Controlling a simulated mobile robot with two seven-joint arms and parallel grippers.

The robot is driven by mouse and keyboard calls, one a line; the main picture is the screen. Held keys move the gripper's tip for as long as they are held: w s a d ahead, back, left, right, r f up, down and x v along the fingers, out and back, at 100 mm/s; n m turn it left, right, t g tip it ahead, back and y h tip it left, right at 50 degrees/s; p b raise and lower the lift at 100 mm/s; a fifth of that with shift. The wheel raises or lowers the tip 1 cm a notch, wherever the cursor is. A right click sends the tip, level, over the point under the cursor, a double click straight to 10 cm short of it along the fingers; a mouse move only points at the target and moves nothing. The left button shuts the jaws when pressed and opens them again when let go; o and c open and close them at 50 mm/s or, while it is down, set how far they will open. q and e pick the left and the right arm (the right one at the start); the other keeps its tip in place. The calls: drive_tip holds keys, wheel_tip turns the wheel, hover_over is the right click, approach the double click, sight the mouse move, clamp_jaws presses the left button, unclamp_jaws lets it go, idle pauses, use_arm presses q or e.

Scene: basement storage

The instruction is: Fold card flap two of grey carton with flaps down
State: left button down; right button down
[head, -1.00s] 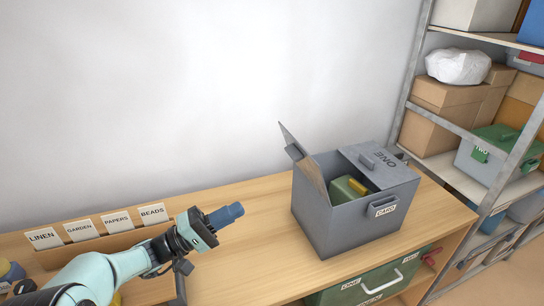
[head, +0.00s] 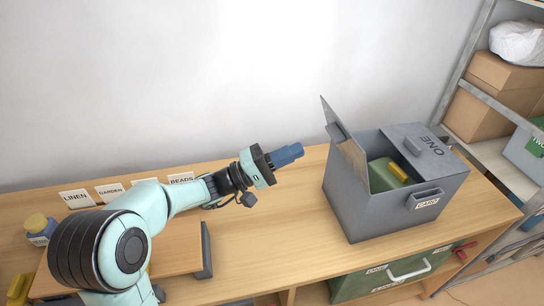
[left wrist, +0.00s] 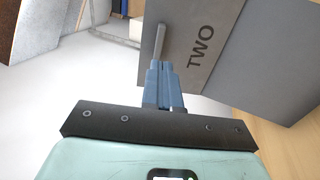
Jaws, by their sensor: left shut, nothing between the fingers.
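The grey carton (head: 365,213) stands on the wooden bench, right of centre in the head view. Flap two (head: 351,155) stands up, tilted, along its left side. Flap two also shows close up in the left wrist view (left wrist: 222,32), with the word TWO and a small grey handle (left wrist: 158,42). Flap one (head: 428,145), marked ONE, lies flat over the right part of the opening. My left gripper (head: 301,149) is shut and empty, left of flap two and apart from it in the head view. Its fingertips (left wrist: 160,64) overlap the handle's lower end in the wrist view; contact is unclear.
A green item with a yellow part (head: 393,172) sits inside the carton. A green box (head: 385,278) is on the shelf below the bench. Labelled cards stand at the left, partly behind my arm. A metal rack with cardboard boxes (head: 495,100) is at the right. Bench between is clear.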

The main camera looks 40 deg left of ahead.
sight(338, 121)
use_arm(q)
drive_tip(key=p+x, duration=0.1)
drive_tip(key=x, duration=0.5)
use_arm(e)
drive_tip(key=shift+r, duration=0.65)
use_arm(q)
drive_tip(key=shift+w+d+r, duration=0.1)
drive_tip(key=shift+w+r, duration=0.05)
drive_tip(key=shift+w, duration=0.05)
use_arm(e)
drive_tip(key=shift+r, duration=0.1)
